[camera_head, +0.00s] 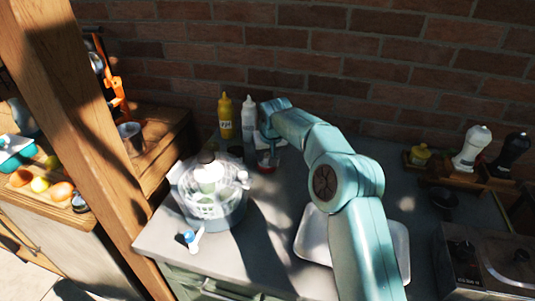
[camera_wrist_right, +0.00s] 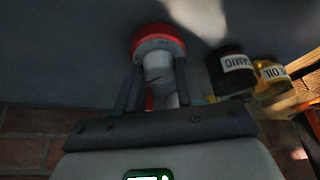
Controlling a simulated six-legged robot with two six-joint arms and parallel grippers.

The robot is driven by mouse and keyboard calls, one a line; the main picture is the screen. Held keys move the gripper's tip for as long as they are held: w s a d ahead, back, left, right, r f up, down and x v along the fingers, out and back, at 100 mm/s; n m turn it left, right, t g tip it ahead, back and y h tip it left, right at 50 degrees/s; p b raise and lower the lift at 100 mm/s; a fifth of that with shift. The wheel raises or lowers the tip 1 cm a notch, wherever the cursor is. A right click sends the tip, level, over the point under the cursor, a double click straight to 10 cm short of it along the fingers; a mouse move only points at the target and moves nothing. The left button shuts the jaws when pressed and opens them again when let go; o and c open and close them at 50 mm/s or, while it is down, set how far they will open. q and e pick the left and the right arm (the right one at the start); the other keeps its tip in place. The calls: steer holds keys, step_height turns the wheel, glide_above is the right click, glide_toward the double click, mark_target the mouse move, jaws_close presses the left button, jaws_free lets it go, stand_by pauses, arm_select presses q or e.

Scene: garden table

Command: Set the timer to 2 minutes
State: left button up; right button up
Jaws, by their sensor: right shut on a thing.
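The timer, a red-rimmed round thing with a white body, is between my right gripper's fingers (camera_wrist_right: 158,90) in the right wrist view. Its red rim (camera_wrist_right: 158,33) and white part (camera_wrist_right: 157,65) show there; its dial marks are too small to read. In the head view the timer (camera_head: 266,161) is a small red and white spot on the grey counter near the wall. My right gripper (camera_head: 268,148) reaches down over it there and is shut on it. My left gripper is in neither view.
A yellow bottle (camera_head: 226,116) and a white bottle (camera_head: 248,116) stand left of my right gripper. A clear salad spinner (camera_head: 212,196) is nearer, at left. A white tray (camera_head: 312,237) lies partly behind my right arm. A brick wall (camera_head: 300,52) closes the back.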

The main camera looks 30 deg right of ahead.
steer(key=o, duration=1)
steer(key=v, duration=1.6)
steer(key=shift+s+r, duration=0.1)
steer(key=shift+n, duration=0.7)
steer(key=p+x, duration=0.8)
steer(key=x, duration=0.8)
